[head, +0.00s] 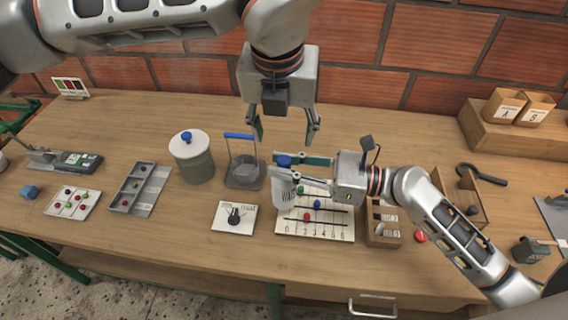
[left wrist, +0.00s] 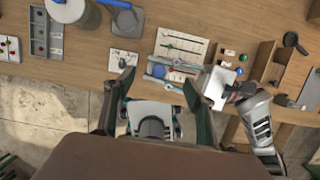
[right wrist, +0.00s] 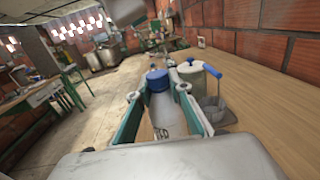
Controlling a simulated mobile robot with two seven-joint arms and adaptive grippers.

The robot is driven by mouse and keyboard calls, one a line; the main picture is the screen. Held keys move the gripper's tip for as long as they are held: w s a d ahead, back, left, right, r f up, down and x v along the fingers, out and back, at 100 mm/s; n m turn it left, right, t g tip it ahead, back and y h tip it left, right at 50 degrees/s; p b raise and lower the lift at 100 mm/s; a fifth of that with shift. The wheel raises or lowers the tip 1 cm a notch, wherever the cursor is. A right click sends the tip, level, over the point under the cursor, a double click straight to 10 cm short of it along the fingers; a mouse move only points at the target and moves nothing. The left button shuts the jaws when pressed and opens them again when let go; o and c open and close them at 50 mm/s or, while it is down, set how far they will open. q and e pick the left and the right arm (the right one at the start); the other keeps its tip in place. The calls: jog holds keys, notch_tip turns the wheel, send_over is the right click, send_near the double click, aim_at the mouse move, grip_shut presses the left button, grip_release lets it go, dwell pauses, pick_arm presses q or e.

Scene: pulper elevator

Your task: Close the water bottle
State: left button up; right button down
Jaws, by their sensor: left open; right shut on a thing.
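The water bottle (head: 284,191) is pale, with a blue cap (head: 284,161) at its top. My right gripper (head: 290,168) is shut around the bottle from the right, above the bead board. In the right wrist view the blue cap (right wrist: 157,80) shows between the fingers, and the bottle below it is partly hidden. I cannot tell whether the cap is fastened. My left gripper (head: 284,132) is open and empty, pointing down above and behind the bottle. In the left wrist view its fingers (left wrist: 158,95) stand wide apart.
A white-lidded canister (head: 195,160) and a blue-handled basket (head: 244,172) stand left of the bottle. The bead board (head: 316,230) and a dial card (head: 234,216) lie in front. A wooden holder (head: 382,222) is at right.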

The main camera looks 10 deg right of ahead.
pick_arm(q)
jog(key=v, duration=0.9)
jog(key=shift+s+r, duration=0.15)
jog(key=shift+r, duration=0.1)
jog(key=shift+f, duration=0.1)
